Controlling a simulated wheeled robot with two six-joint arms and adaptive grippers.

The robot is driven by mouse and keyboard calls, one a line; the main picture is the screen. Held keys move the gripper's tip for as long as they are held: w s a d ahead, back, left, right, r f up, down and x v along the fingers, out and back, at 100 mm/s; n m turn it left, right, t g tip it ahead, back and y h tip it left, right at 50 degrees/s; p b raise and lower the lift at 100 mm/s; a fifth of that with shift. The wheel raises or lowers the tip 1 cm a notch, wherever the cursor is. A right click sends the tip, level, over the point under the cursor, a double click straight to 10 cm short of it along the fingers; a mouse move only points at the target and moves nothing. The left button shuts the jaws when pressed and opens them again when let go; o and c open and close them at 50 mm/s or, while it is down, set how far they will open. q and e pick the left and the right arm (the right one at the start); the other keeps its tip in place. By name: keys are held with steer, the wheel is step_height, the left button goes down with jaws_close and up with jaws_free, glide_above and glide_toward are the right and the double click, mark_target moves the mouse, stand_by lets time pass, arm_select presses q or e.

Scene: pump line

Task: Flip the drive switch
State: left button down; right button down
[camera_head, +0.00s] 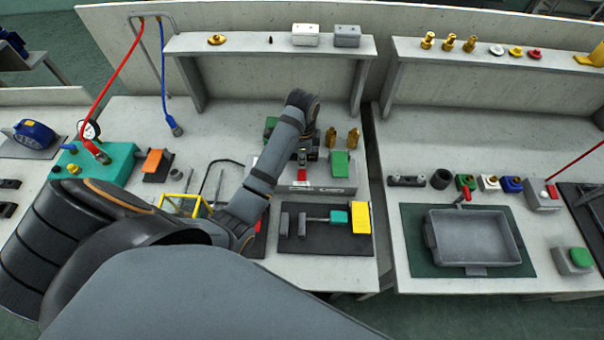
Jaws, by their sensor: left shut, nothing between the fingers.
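A grey base unit (335,187) stands on the middle bench, with a small red piece (302,174) on its front that looks like a switch. My left arm reaches in from the left and bends down over this unit. My left gripper (304,158) is shut and empty, pointing down just behind and above the red piece. Whether it touches the red piece cannot be told, and the arm hides part of the unit. A grey box with a red part (552,191) on the right bench also looks like a switch. My right gripper is not in view.
A green block (340,163) and brass fittings (354,138) stand close right of the gripper. A black mat (322,245) with tools lies in front. A shelf (260,46) stands behind; a grey tray (474,237) sits on the right bench.

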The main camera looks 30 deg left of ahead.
arm_select(q)
steer(key=shift+f, duration=0.95)
stand_by(0.3)
step_height(320, 180, up, 7)
steer(key=p, duration=0.9)
steer(key=shift+r, duration=0.15)
steer(key=shift+f, duration=0.2)
